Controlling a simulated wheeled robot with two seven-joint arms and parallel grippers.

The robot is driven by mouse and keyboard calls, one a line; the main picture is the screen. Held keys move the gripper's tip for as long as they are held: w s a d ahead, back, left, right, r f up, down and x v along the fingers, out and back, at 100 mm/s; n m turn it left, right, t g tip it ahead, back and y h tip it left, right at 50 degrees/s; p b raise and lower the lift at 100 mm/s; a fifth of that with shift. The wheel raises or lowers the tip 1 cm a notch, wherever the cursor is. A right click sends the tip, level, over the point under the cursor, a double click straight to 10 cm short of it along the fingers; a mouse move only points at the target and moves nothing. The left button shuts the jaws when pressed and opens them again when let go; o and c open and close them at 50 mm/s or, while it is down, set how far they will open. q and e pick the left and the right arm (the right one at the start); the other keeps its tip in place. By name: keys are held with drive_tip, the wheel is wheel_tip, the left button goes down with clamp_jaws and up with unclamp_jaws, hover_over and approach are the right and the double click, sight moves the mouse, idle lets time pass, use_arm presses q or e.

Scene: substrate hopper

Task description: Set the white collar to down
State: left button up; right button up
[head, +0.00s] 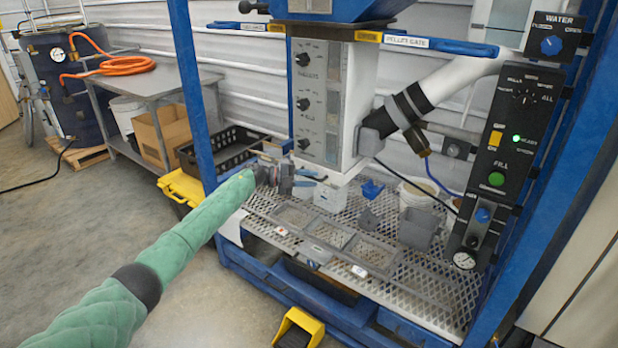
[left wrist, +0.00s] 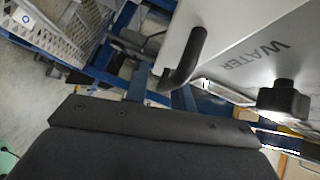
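The hopper's pale column (head: 318,105) stands over the mesh bench in the head view. What looks like the white collar (head: 331,196) is a small pale block at the column's foot, low over the mesh. Its exact height setting is hard to read. My left arm reaches in from the left, and the left gripper (head: 306,178) is beside the column's lower left edge, close to the collar. Whether it touches the collar, and how far its fingers are apart, is unclear. The left wrist view shows a dark curved handle (left wrist: 188,62) close by. My right gripper is not in view.
Grey trays (head: 326,233) and a grey bin (head: 417,229) are on the mesh bench (head: 425,282). A white bucket (head: 418,192) stands behind. Blue posts frame the station, and a black control panel (head: 515,130) is at right. A black knob (left wrist: 284,100) is near the wrist camera.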

use_arm(q)
drive_tip(key=shift+o, duration=0.4)
drive_tip(key=shift+r, duration=0.1)
